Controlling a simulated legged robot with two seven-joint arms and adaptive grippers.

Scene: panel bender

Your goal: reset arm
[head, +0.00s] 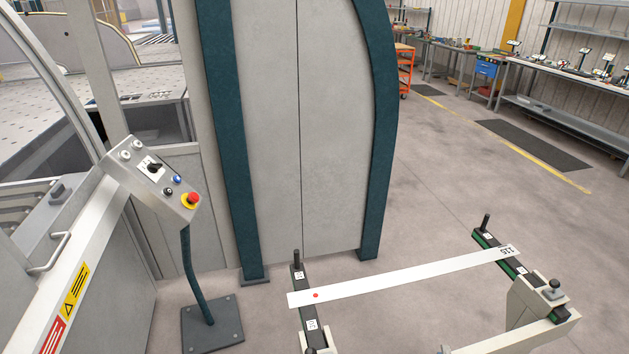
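Neither of my grippers is in view. A long pale strip (400,278) with a red dot near its left end and dark printed characters at its right end lies across two dark bars. The left bar (300,284) has an upright black pin at its far end and small white labels. The right bar (520,271) has a similar pin, green edging and a pale bracket (532,302) with a black knob (554,285). I cannot tell which part is the arm named in the task.
A control pedestal (160,178) with a red emergency button (193,198) stands at left on a dark base plate (211,325). A tall grey cabinet (300,130) with dark teal posts stands behind. Open floor (440,170) lies to the right, before workbenches (560,75).

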